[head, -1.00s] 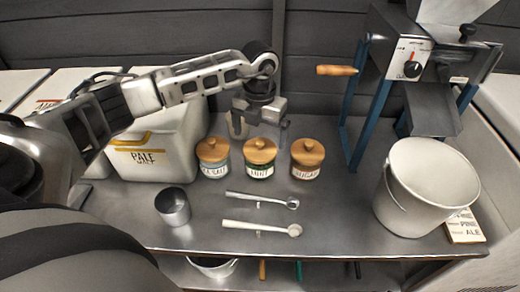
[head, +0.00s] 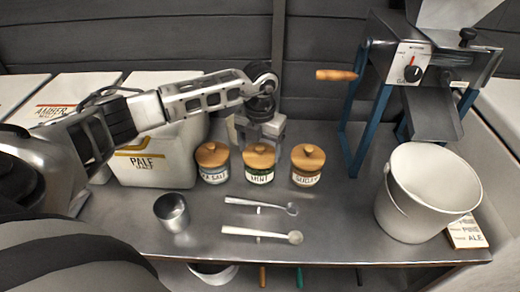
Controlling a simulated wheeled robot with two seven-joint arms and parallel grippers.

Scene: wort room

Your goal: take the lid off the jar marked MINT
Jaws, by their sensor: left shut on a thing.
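The jar marked MINT (head: 260,177) stands on the metal bench in the middle of three small jars. Its round wooden lid (head: 259,159) sits on it, with no clear gap between lid and jar. My left gripper (head: 261,143) is at the lid's knob, reaching it from behind and above, and is shut on the lid; the lid partly hides the fingertips. My right gripper is not in view.
Lidded jars stand close on both sides, a salt jar (head: 212,175) left and another (head: 306,178) right. A white bucket (head: 425,195) and a mill (head: 425,80) stand right.

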